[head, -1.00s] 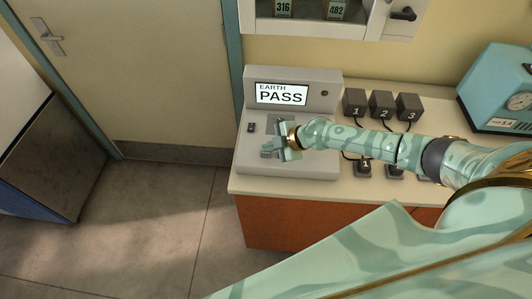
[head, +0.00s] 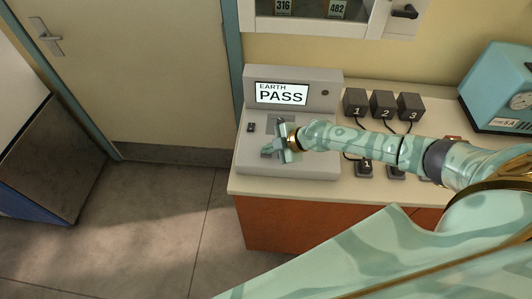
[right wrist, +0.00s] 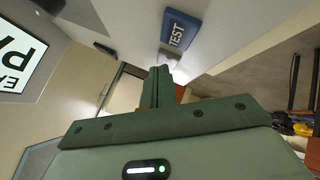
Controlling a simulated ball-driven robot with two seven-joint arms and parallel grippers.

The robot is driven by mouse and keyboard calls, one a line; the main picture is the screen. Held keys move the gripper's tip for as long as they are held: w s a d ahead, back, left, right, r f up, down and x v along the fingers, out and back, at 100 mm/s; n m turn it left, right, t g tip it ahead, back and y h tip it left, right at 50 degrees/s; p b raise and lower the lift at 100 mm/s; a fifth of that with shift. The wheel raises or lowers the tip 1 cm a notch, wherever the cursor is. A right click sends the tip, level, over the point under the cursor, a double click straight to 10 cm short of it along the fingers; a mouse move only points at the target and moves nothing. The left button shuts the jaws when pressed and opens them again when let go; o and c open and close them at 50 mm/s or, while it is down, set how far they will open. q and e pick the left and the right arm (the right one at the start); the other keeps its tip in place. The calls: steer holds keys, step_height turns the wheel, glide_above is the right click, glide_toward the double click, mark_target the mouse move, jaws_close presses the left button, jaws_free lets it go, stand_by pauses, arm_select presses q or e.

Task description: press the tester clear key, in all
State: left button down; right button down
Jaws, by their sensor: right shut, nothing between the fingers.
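The tester (head: 310,160) is a grey box with a raised back panel, and its lit display (head: 282,94) reads "EARTH PASS". Part of that display shows in the right wrist view (right wrist: 18,58). My right gripper (head: 267,150) is over the tester's sloping top, pointing left, shut and empty. In the right wrist view its closed fingers (right wrist: 158,75) stand close to the blue key marked "TEST" (right wrist: 180,32). I see no key with a readable clear label; the gripper hides part of the panel. My left gripper is not in view.
Blocks numbered 1 (head: 355,102), 2 (head: 382,104) and 3 (head: 409,106) stand behind my right arm on the bench (head: 260,187). A teal device (head: 490,85) stands at the right. Open floor lies left of the bench.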

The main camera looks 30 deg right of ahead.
steer(key=shift+f, duration=0.2)
stand_by(0.5)
steer(key=shift+r, duration=0.8)
steer(key=shift+p, duration=0.3)
steer(key=shift+r+p, duration=1.85)
steer(key=shift+r, duration=0.7)
steer(key=shift+f, duration=0.1)
